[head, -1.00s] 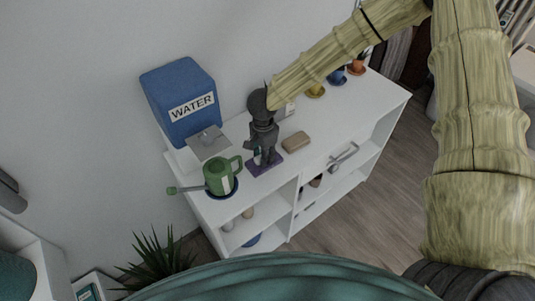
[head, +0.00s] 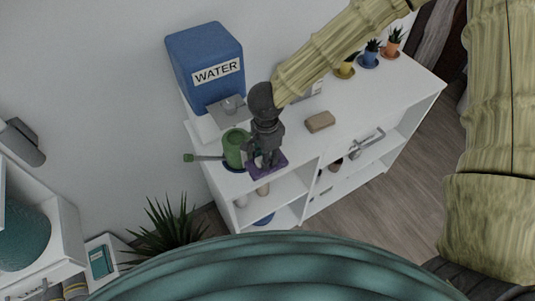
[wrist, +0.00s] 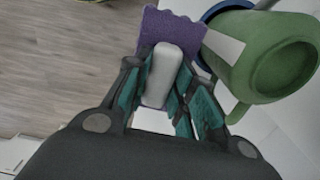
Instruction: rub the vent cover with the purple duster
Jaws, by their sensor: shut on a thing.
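The purple duster (head: 262,168) is under my gripper (head: 265,155), near the front edge of the white shelf desk, just right of the green watering can. In the wrist view, my gripper (wrist: 165,68) is shut on the duster's pale handle (wrist: 160,75). The duster's purple pad (wrist: 170,28) shows beyond the fingertips, partly over the pale floor in the picture. I cannot tell whether the pad touches the desk top. I cannot make out a vent cover in either view.
The green watering can (head: 234,149) is very close to my gripper; its body (wrist: 270,60) overlaps the pad's right side in the wrist view. A blue water tank (head: 205,68) stands behind. A brown block (head: 320,121) and small potted plants (head: 369,60) are to the right.

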